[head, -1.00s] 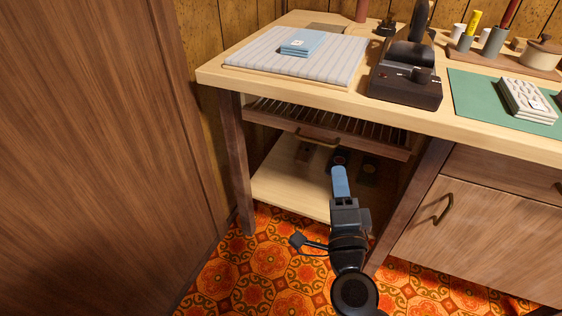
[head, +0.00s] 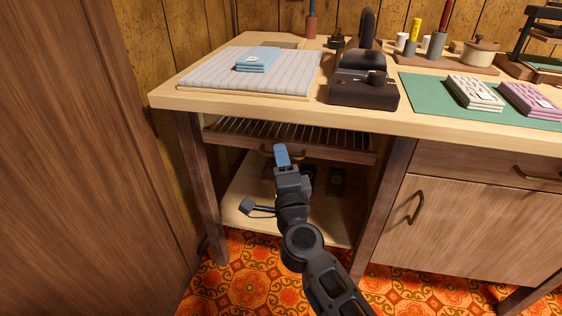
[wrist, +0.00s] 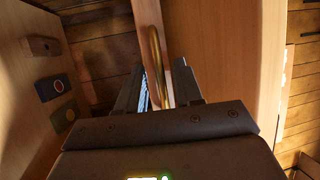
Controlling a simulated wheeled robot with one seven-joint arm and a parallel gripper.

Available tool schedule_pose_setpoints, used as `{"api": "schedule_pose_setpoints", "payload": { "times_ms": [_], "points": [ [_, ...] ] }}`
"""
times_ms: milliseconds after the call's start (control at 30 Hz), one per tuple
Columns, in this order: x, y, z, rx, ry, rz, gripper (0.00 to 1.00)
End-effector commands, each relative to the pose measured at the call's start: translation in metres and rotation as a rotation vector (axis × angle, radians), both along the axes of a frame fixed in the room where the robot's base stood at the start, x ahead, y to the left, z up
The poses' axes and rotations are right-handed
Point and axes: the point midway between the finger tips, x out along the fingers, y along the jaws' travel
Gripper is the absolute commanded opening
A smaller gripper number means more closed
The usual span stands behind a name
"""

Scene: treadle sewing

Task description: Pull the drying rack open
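The drying rack (head: 290,138) is a slatted pull-out shelf with a wooden front, under the left end of the worktop. A curved brass handle (wrist: 157,50) is fixed to its front; the handle also shows in the head view (head: 298,154), partly hidden by my gripper. My gripper (head: 281,152) is at the handle. In the wrist view my gripper (wrist: 163,80) has its fingers apart, with the brass bar passing between them. I see space beside the bar, so the fingers do not look closed on it. The rack sits in its frame.
A lower shelf (head: 238,200) below the rack carries small dark items. Table legs stand left and right of the opening. A cabinet (head: 470,230) is to the right and a tall brown panel (head: 80,150) to the left. The worktop holds an ironing pad (head: 210,75) and a dark appliance (head: 362,90).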

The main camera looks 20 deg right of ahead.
Motion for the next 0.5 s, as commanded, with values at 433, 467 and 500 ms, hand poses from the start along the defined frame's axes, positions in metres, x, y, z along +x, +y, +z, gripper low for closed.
{"api": "schedule_pose_setpoints", "payload": {
  "times_ms": [433, 467, 500],
  "points": [
    [-0.0001, 0.0, 0.0001, 0.0, 0.0, 0.0, 0.12],
    [-0.0001, 0.0, 0.0001, 0.0, 0.0, 0.0, 0.09],
    [-0.0001, 0.0, 0.0001, 0.0, 0.0, 0.0, 0.05]
  ]
}}
